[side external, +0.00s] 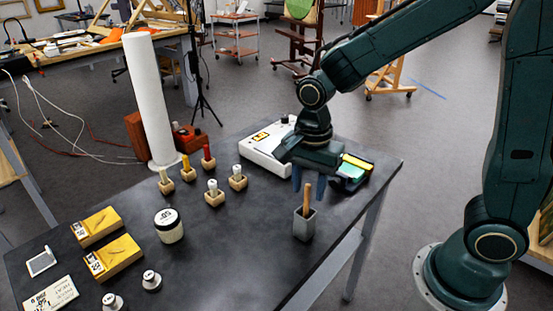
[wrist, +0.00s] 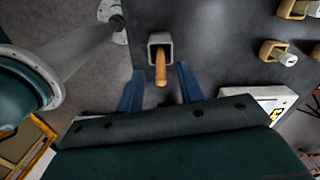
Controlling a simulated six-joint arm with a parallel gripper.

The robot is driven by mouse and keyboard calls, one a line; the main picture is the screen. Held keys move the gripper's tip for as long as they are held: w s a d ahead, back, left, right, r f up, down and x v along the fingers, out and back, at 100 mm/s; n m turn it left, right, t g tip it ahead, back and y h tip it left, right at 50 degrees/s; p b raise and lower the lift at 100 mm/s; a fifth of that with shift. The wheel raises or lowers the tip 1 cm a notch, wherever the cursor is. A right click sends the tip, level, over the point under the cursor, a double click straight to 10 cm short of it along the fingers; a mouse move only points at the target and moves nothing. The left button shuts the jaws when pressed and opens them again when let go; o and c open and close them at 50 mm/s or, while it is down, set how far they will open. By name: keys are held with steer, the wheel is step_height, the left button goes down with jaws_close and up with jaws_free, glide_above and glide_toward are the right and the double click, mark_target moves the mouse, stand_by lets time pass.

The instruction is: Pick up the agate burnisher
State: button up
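A tool with a plain wooden handle, which I take for the agate burnisher (side external: 307,196), stands upright in a grey square cup (side external: 304,226) near the table's right edge. Its lower end is hidden in the cup. In the wrist view the handle (wrist: 161,72) rises from the cup (wrist: 152,50) toward the camera. My gripper (side external: 309,184) is open and points down above the cup. In the wrist view its two blue fingers (wrist: 159,72) lie to either side of the handle, with a gap on each side. Nothing is held.
A white device (side external: 266,150) and a stack of yellow and green items (side external: 354,170) lie behind the cup. The tabletop around the cup is clear.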

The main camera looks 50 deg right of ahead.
mark_target(307, 200)
steer(key=shift+a+f, duration=0.1)
steer(key=shift+f, duration=2.05)
jaws_close()
